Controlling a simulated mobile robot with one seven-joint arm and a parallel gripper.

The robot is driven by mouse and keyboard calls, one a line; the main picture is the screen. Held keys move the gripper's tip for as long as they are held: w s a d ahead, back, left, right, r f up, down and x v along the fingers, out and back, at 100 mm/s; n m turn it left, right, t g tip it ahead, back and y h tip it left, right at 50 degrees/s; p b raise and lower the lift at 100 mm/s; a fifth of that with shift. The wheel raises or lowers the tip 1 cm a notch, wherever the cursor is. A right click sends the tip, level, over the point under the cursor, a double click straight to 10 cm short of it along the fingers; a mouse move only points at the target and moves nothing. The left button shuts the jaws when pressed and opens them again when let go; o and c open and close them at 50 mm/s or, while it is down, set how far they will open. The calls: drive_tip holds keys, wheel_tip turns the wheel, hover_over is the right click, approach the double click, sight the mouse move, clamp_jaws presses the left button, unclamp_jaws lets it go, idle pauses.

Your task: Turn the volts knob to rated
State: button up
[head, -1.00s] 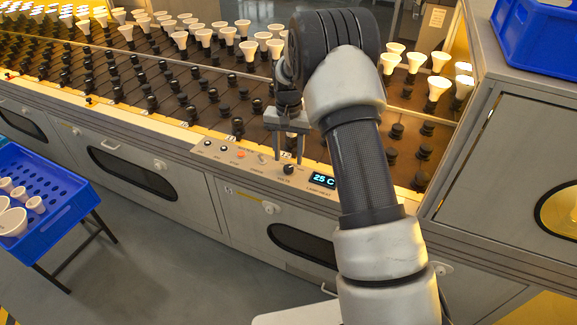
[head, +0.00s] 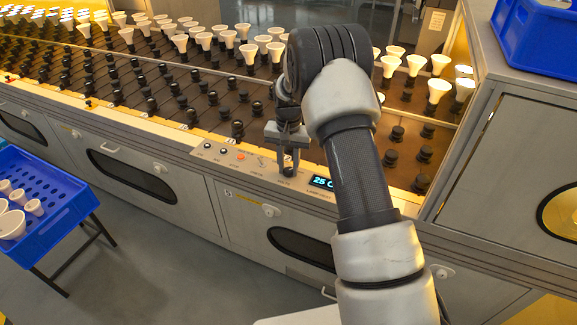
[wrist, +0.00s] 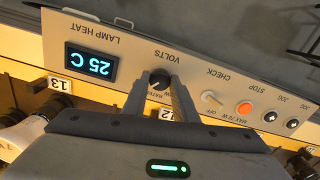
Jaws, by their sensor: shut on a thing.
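The volts knob (wrist: 159,79) is a small black dial with a light pointer mark, under the upside-down label VOLTS in the wrist view. My gripper (wrist: 158,82) has one finger on each side of it and is shut on it. In the head view my gripper (head: 289,169) points down at the control panel (head: 232,160), and its fingers largely hide the knob. Part of the rated label (wrist: 158,107) shows beside the knob between the fingers; the exact pointer angle is hard to read.
The lamp heat display (wrist: 91,63) reads 25 C. A check switch (wrist: 212,101) and orange stop button (wrist: 244,108) sit on the same panel. Bulb racks (head: 150,80) lie behind; a blue crate (head: 60,205) stands at left.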

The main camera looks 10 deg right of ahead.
sight(289, 170)
drive_tip(key=n+p, duration=0.1)
drive_tip(key=n, duration=0.3)
drive_tip(key=shift+n, duration=1.8)
drive_tip(key=o, duration=1.1)
wheel_tip(289, 170, up, 18)
drive_tip(key=p, duration=0.3)
drive_tip(key=shift+f, duration=0.25)
